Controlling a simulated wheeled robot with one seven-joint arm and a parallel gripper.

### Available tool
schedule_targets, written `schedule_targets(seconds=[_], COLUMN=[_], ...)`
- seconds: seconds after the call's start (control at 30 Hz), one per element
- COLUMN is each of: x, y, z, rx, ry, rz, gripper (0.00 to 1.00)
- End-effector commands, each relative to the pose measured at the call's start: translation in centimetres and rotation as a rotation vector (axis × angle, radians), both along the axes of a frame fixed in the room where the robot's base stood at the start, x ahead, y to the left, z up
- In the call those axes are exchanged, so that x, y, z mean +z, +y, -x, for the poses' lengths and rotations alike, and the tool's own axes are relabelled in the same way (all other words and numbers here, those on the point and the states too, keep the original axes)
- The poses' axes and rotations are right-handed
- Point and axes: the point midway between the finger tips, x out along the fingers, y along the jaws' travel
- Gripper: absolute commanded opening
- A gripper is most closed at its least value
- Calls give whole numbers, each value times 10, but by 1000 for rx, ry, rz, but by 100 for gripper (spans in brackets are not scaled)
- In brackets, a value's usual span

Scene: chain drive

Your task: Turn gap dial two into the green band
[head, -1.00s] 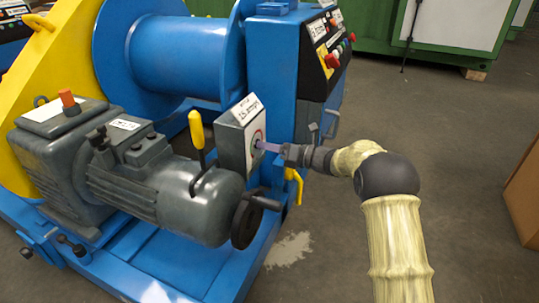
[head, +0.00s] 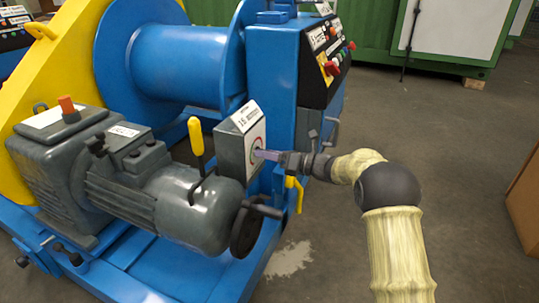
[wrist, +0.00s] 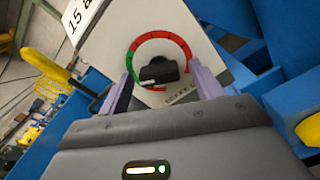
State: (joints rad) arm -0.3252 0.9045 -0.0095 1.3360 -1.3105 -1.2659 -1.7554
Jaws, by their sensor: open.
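The dial is a black knob (wrist: 160,71) on a pale plate, ringed by a coloured band. The green band (wrist: 130,62) is on the ring's left side, and red (wrist: 165,37) covers the top and right. The knob lies roughly sideways; I cannot tell surely which end points. In the head view the dial face (head: 257,136) is on the side of a grey box (head: 230,152), partly hidden by my gripper. My gripper (wrist: 165,88) is open, its two purple fingers on either side of the knob. I cannot tell whether they touch it.
A label (head: 246,116) tops the dial box. A yellow-handled lever (head: 196,138) and grey motor (head: 165,190) stand left of it. A blue control cabinet (head: 273,90) rises behind, and a yellow handle (head: 299,192) hangs below my gripper.

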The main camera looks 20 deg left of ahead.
Motion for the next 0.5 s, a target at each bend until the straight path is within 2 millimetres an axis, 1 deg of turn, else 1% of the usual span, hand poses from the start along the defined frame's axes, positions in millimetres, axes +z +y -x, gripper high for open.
schedule_targets(seconds=[0.17,0.27,0.37,0.5], x=[1,3,4,5], y=[-5,-15,-30,-58], z=[0,0,1,3], rx=[-1,-2,-3,-4], ry=[0,0,1,3], rz=[0,1,1,0], gripper=[65,65,65,65])
